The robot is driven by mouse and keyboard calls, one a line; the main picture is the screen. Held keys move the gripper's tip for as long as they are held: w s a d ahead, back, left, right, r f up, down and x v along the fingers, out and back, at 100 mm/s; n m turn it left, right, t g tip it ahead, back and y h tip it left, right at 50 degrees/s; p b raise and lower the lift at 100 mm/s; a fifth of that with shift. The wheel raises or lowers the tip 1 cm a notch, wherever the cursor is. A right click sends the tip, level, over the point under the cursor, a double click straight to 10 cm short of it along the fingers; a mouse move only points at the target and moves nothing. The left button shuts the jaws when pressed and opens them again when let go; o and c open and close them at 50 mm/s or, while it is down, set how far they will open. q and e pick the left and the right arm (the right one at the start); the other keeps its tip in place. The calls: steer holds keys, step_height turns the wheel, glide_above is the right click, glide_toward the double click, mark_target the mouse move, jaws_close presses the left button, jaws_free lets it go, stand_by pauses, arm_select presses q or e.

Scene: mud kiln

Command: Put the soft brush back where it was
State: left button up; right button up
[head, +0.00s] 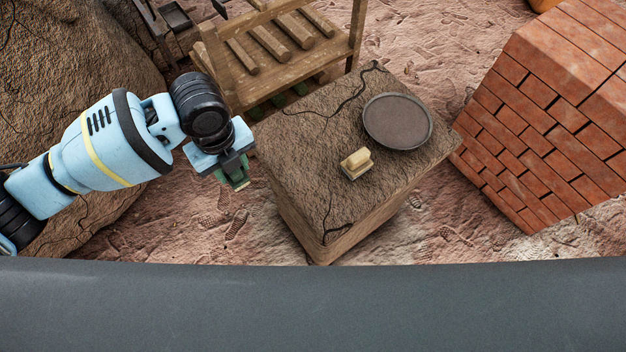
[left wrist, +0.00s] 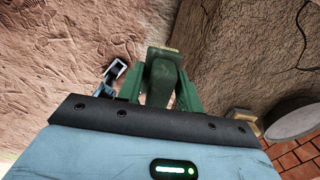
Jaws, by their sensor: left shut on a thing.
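My left gripper (head: 238,180) is shut and hangs in the air just left of the mud-covered block (head: 310,185). In the left wrist view its green fingers (left wrist: 165,85) hold a dark green piece with a pale tan end, which looks like the soft brush (left wrist: 164,62). The fingers hide much of it. In the head view only a little of it shows, with a tan edge at the bottom. My right gripper is in neither view.
On the block lie a yellowish wooden piece (head: 356,163) and a round dark plate (head: 398,121). A wooden rack (head: 270,45) stands behind, a red brick stack (head: 550,110) at the right, and a large mud wall (head: 65,60) at the left. Ground before the block is clear.

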arm_select(q)
steer(key=d, duration=0.5)
steer(key=w+d+f+b, duration=0.1)
steer(key=d, duration=0.9)
steer(key=shift+w+d+f+b, duration=0.15)
steer(key=shift+w+f+b, duration=0.1)
steer(key=shift+b, duration=0.15)
steer(key=shift+d, duration=0.4)
steer(key=shift+f, duration=0.1)
step_height(320, 180, down, 4)
steer(key=shift+r+b, duration=0.25)
steer(key=shift+b, duration=0.25)
steer(key=shift+r, duration=0.1)
steer(key=o, duration=0.9)
